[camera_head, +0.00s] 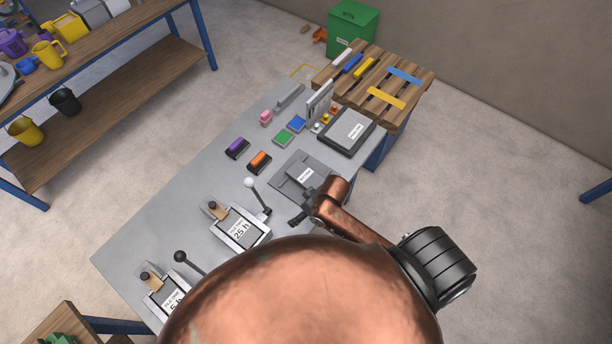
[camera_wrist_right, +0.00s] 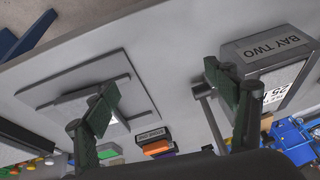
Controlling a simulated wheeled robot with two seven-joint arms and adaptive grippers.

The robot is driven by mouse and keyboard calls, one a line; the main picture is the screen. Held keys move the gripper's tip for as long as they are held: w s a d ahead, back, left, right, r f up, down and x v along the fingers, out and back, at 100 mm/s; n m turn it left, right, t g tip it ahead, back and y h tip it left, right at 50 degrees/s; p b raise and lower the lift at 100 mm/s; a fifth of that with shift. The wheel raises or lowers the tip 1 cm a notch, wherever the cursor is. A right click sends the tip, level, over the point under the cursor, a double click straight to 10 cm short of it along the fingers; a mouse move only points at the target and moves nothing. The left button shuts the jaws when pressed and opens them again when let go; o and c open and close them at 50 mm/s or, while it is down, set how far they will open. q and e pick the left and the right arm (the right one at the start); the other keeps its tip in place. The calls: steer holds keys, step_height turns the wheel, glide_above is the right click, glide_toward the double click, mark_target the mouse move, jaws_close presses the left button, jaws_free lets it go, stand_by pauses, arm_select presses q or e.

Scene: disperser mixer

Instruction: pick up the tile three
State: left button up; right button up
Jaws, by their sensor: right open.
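I cannot tell which tile is tile three, as the small labels are unreadable. My right gripper (camera_head: 297,219) is beside the near edge of a grey plate with a label (camera_head: 287,184). In the wrist view its two fingers (camera_wrist_right: 170,106) are spread with nothing between them. My left gripper is out of view.
Two lever stations stand on the table, one marked 25 h (camera_head: 240,232); the wrist view shows BAY TWO (camera_wrist_right: 277,46). A labelled dark tray (camera_head: 326,137) and an upright panel (camera_head: 319,103) are farther back. A slatted wooden stand (camera_head: 377,112) adjoins the table.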

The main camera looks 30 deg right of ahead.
steer(key=w+a, duration=0.1)
steer(key=w+a+n, duration=0.1)
steer(key=w, duration=0.1)
steer(key=shift+w+a+f+g, duration=0.1)
steer(key=shift+w+g, duration=0.05)
steer(key=shift+g, duration=0.25)
steer(key=w, duration=0.2)
steer(key=w+g, duration=0.1)
steer(key=shift+w+d+n, duration=0.4)
steer(key=shift+m+g+h, duration=0.3)
steer(key=shift+g+h, duration=0.3)
steer(key=shift+h, duration=0.2)
steer(key=w+d, duration=0.2)
steer(key=w+d+r, duration=0.1)
steer(key=d, duration=0.1)
steer(key=shift+w+d, duration=0.35)
step_height(320, 180, up, 3)
steer(key=m+h, duration=0.1)
steer(key=m, duration=0.1)
glide_above(305, 175)
steer(key=shift+s+d+g, duration=0.1)
steer(key=shift+s+g, duration=0.15)
steer(key=shift+g, duration=0.05)
step_height(305, 175, down, 8)
steer(key=shift+w+r, duration=0.15)
steer(key=shift+r, duration=0.1)
steer(key=c, duration=1.7)
